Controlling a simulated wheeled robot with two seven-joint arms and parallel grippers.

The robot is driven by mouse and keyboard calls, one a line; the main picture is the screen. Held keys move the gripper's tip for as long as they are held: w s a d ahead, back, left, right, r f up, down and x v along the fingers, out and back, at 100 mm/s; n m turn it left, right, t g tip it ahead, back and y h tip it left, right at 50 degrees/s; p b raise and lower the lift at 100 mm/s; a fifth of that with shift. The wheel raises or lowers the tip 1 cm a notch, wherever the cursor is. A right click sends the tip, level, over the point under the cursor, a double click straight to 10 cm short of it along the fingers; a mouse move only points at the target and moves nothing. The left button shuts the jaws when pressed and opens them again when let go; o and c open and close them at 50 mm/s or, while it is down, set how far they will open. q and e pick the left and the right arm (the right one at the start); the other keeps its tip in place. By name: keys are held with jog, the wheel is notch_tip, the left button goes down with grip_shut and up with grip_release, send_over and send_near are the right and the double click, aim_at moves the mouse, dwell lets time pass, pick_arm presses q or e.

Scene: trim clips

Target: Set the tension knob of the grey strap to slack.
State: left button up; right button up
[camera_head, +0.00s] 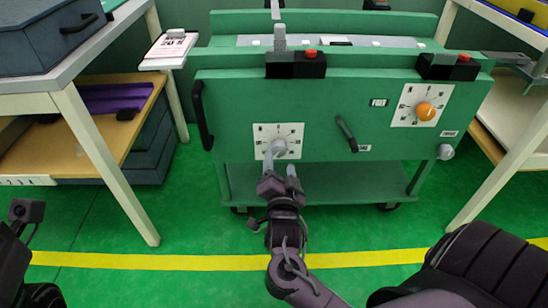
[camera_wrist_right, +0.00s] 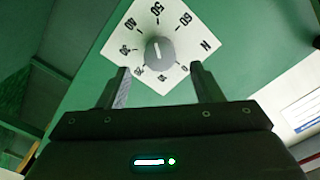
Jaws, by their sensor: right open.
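The grey knob (camera_head: 279,147) sits on a square white dial plate (camera_head: 296,132) on the green panel's front. In the right wrist view the knob (camera_wrist_right: 160,52) has a white mark that seems to point toward 50; the dial carries numbers and an N. My right gripper (camera_head: 280,166) is just in front of and below the knob. Its fingers (camera_wrist_right: 160,70) are open, on either side of the knob's lower part, with gaps and no visible contact. A grey upright strip (camera_head: 279,38), possibly the strap, stands above a black buckle. The left gripper's fingers are not visible.
An orange knob (camera_head: 425,111) on another dial is at the panel's right. A dark handle (camera_head: 346,134) sticks out between the dials. Black buckles with red buttons (camera_head: 310,53) line the panel top. White-topped tables flank the green cart. The floor in front is clear.

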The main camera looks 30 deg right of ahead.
aim_at(279, 152)
jog(key=b+x, duration=0.1)
jog(key=x, duration=0.4)
jog(key=shift+w, duration=0.15)
jog(key=c, duration=1)
